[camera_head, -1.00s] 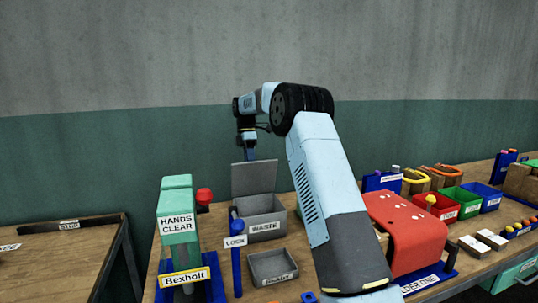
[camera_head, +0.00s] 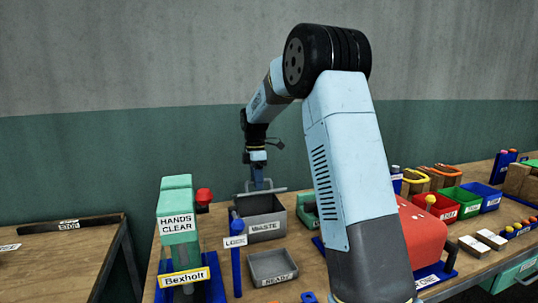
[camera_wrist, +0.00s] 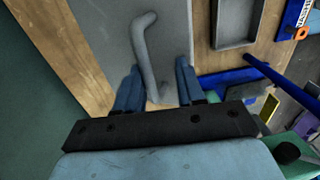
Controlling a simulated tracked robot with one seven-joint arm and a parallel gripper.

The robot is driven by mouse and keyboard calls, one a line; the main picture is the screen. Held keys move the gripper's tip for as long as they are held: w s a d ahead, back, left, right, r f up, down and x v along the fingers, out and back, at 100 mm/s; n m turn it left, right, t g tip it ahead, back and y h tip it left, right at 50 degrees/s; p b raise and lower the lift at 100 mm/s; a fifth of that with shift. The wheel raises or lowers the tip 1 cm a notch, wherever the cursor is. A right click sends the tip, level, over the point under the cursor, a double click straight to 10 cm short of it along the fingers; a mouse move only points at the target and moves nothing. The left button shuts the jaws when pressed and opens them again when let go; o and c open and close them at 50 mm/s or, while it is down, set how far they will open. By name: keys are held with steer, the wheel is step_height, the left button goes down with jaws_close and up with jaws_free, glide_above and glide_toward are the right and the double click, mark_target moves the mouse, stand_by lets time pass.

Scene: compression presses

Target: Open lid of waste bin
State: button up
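The grey waste bin (camera_head: 265,237) stands on the bench with its WASTE label facing front. The wrist view shows the lid's flat outer face (camera_wrist: 98,35) and a bent grey bar handle (camera_wrist: 147,45). My gripper (camera_head: 259,183) points down at the lid. In the wrist view its two blue fingers (camera_wrist: 159,95) stand apart on either side of the handle, with a gap visible; contact is unclear.
A blue LOCK post (camera_head: 236,262) and the green press (camera_head: 178,222) stand left of the bin. A small grey tray (camera_head: 272,266) lies in front. A red machine (camera_head: 412,238) and coloured boxes stand right. My arm hides part of the bench.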

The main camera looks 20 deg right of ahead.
steer(key=shift+s+f+t, duration=1.45)
steer(key=shift+f+t, duration=0.15)
steer(key=shift+t, duration=0.1)
step_height(320, 180, up, 13)
steer(key=s, duration=0.3)
steer(key=s+r+m, duration=0.3)
steer(key=s, duration=0.4)
steer(key=shift+r+m+t, duration=0.15)
steer(key=shift+m+t, duration=0.25)
steer(key=w+f+n+g, duration=0.2)
steer(key=w+n, duration=0.2)
steer(key=w, duration=0.6)
steer(key=f, duration=0.8)
steer(key=w+f, duration=0.1)
steer(key=f, duration=0.4)
